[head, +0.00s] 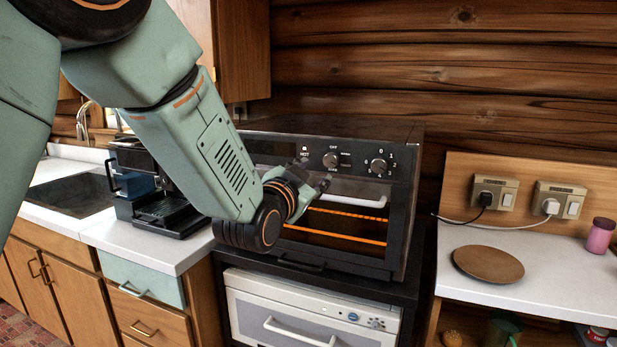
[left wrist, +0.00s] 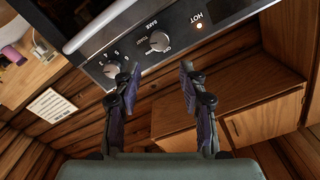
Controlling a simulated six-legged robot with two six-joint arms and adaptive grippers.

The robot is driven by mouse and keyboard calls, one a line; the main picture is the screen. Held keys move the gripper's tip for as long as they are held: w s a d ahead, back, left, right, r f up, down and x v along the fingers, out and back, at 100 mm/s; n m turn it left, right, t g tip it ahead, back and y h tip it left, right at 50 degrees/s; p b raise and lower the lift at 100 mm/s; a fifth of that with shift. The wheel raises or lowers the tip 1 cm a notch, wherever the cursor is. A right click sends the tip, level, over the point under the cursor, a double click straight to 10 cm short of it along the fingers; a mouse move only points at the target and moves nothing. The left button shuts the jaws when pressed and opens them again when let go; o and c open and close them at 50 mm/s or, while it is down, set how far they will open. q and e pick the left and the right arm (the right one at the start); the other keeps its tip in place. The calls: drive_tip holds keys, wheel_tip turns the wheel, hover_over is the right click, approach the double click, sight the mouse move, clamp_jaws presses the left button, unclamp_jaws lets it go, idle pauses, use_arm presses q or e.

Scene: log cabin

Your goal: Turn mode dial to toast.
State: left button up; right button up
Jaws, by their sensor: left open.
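The black toaster oven (head: 412,190) stands on a dark stand with its door shut. Its mode dial (head: 330,160) is a round silver knob with small labels around it, OFF above. In the left wrist view the mode dial (left wrist: 160,41) appears rotated, with BAKE and TOAST lettering beside it; its exact setting is hard to read. My left gripper (head: 318,186) is just in front of the control panel, below the mode dial. In the left wrist view its two fingers (left wrist: 159,85) are spread apart and empty, with the dial beyond the gap, apparently untouched. My right gripper is not in view.
A numbered dial (head: 378,166) sits right of the mode dial. The oven's white door handle (head: 362,200) runs below, over glowing orange bars. A HOT light (left wrist: 199,26) is lit. A coffee machine (head: 163,212) stands left; a brown plate (head: 488,264) lies on the right counter.

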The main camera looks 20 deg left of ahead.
use_arm(q)
drive_tip(key=shift+s, duration=0.65)
